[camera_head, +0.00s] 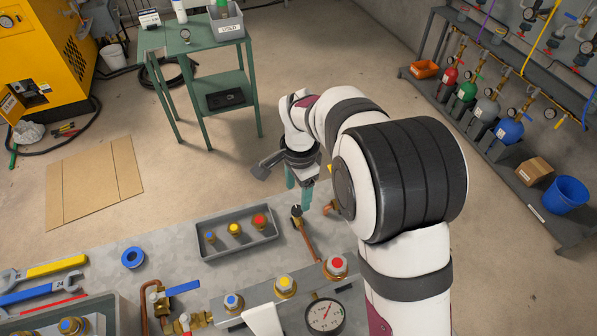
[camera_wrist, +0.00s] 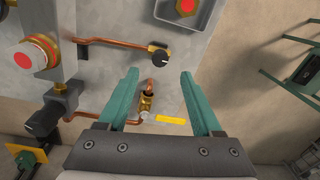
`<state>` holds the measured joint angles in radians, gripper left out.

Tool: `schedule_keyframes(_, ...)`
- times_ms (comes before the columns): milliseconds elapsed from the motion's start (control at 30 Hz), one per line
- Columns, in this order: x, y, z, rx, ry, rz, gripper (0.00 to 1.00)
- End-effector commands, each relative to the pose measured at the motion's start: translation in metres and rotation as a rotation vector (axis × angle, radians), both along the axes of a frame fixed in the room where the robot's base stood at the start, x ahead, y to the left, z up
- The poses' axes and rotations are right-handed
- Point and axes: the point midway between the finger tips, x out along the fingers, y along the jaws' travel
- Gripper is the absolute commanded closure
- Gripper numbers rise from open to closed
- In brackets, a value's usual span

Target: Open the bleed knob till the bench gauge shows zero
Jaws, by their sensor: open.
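My gripper (camera_head: 298,188) hangs over the far edge of the bench, its green fingers apart and empty. I cannot tell which is the bleed knob. The bench gauge (camera_head: 325,316) has a white dial with a red needle pointing up and right; its numbers are unreadable.
Red (camera_head: 337,266), yellow (camera_head: 285,285) and blue (camera_head: 233,302) capped fittings stand along the bench near the gauge. A grey tray (camera_head: 204,227) with three small capped fittings sits left of my gripper. Wrenches (camera_head: 45,268) lie at the left.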

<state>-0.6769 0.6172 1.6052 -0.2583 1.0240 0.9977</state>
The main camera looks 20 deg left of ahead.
Motion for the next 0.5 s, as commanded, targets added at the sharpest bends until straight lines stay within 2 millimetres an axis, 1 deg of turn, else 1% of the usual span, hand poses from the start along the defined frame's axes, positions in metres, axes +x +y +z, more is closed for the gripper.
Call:
schedule_keyframes(33, 0.000, 0.000, 0.017, 0.004, -0.004, -0.001, 0.34)
schedule_keyframes(100, 0.000, -0.001, 0.040, 0.004, -0.004, 0.000, 0.34)
schedule_keyframes(200, -0.001, -0.002, 0.066, 0.004, -0.004, -0.001, 0.34)
schedule_keyframes(333, -0.002, -0.003, 0.086, 0.002, -0.001, 0.000, 0.34)
schedule_keyframes(400, -0.002, -0.003, 0.092, 0.001, 0.000, -0.001, 0.34)
schedule_keyframes(500, -0.003, -0.004, 0.095, 0.000, 0.000, -0.001, 0.34)
